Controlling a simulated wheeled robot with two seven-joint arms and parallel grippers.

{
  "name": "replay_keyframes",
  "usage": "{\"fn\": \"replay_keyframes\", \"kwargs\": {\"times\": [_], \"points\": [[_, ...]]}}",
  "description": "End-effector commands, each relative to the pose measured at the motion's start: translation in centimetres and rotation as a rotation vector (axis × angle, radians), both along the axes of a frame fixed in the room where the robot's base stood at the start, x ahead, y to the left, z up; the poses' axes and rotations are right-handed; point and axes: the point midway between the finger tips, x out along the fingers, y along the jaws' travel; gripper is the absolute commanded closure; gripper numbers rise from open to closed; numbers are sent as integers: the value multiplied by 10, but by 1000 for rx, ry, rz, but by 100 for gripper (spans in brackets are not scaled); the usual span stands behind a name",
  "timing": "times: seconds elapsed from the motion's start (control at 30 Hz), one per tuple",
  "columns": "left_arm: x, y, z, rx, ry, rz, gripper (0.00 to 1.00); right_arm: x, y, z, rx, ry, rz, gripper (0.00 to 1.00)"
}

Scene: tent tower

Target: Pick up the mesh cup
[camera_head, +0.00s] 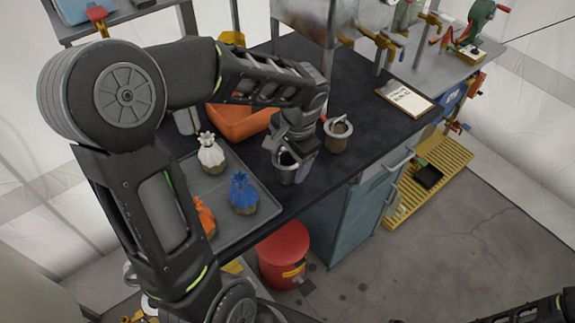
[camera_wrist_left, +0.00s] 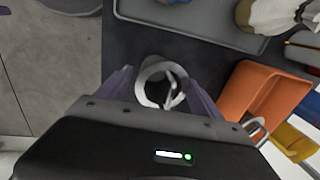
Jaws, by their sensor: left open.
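A grey metal cup (camera_head: 286,176), which looks like the mesh cup, stands on the dark worktop near its front edge, partly hidden by my left gripper (camera_head: 293,165). The mesh texture is too small to make out. The left wrist view shows the cup's round pale rim (camera_wrist_left: 141,84) between the two purple-grey fingers of my left gripper (camera_wrist_left: 159,88). The fingers are open, one on each side of the cup; I cannot tell whether either touches it. A second metal cup (camera_head: 337,142) with brown contents and a thin handle stands just to the right. My right gripper is not in view.
A grey tray (camera_head: 256,222) with white, blue and orange tied bags lies left of the cup. An orange bin (camera_head: 238,123) sits behind. A clipboard (camera_head: 405,101) lies on the right. A red can (camera_head: 284,256) stands below the worktop's front edge. The worktop (camera_head: 362,113) is clear between second cup and clipboard.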

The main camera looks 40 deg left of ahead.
Motion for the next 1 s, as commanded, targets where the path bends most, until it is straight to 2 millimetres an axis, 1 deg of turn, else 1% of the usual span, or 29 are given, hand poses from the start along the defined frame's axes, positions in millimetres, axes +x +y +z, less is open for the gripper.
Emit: {"fn": "replay_keyframes", "kwargs": {"times": [0.1,0.73,0.77,1.0], "points": [[0,0,0,0,0,0,24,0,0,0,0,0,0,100],[0,0,0,0,0,0,76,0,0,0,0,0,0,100],[0,0,0,0,0,0,77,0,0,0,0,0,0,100],[0,0,2,1,-1,0,77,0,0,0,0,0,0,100]]}}
